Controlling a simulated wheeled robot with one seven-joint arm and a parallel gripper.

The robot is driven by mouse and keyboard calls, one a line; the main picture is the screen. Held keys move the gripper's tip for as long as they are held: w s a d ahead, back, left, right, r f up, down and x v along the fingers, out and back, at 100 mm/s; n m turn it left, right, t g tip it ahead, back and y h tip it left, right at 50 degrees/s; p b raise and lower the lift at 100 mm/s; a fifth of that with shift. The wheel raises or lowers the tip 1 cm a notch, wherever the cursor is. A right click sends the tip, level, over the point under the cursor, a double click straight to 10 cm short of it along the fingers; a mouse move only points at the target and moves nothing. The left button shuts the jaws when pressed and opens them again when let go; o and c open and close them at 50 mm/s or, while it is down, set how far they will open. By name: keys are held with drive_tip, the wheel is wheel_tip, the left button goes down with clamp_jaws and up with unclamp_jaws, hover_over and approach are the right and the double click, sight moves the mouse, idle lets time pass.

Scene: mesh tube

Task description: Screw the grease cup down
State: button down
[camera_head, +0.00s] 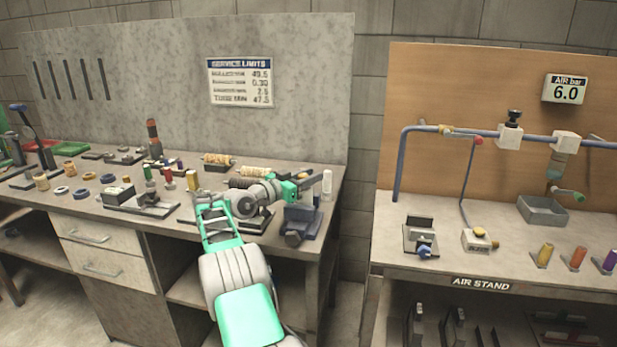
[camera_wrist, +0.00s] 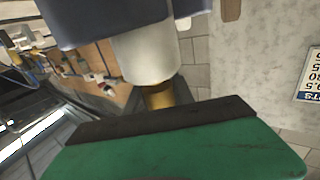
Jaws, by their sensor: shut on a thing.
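In the head view my gripper (camera_head: 304,181), with green fingers, reaches over the right end of the bench, just above a blue-grey vise-like block (camera_head: 301,218). A white upright cylinder (camera_head: 327,184) shows just right of the fingers. The wrist view appears upside down. There a green finger with a dark pad fills the bottom. A brass-coloured piece (camera_wrist: 160,96), which I take for the grease cup, meets the pad's edge. A white cylinder (camera_wrist: 148,52) joins it to a blue-grey body (camera_wrist: 105,20). My gripper is shut on the cup; the grip itself is mostly hidden.
The workbench (camera_head: 120,235) holds several small parts, rings and fixtures left of my arm. A grey panel with a limits sign (camera_head: 240,82) stands behind.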

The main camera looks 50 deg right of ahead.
drive_tip(key=shift+s+f+m+g, duration=0.15)
drive_tip(key=shift+m+g, duration=0.15)
drive_tip(key=shift+g, duration=0.3)
drive_tip(key=c, duration=1.1)
unclamp_jaws()
drive_tip(key=shift+d, duration=0.1)
drive_tip(key=shift+o, duration=0.2)
drive_tip(key=b+v, duration=0.7)
drive_tip(key=shift+f, duration=0.35)
drive_tip(key=shift+a+r+b, duration=0.35)
drive_tip(key=shift+b, duration=0.25)
drive_tip(key=shift+r, duration=0.1)
